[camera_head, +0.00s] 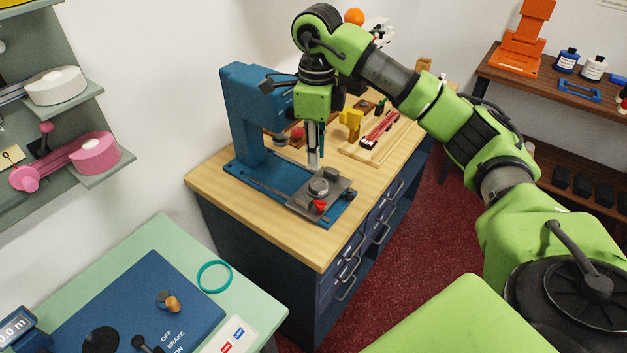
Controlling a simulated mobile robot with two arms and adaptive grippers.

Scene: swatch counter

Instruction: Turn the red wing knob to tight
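The red wing knob (319,206) is small and sits at the front of a grey clamp plate on the blue press (243,125), on the wooden-topped bench. A round metal disc (318,187) lies on the plate behind it. My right gripper (314,164) points down above the disc, behind and above the knob, and appears apart from it. Its fingers show as a narrow, pale shape, so I cannot tell whether they are open or shut. The tight marking cannot be read. My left gripper is not in view.
A wooden rack with red and yellow pieces (378,132) stands behind the press to the right. The bench top (290,239) is clear in front. A green counter (152,240) with a blue control panel is at lower left. Shelves flank both sides.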

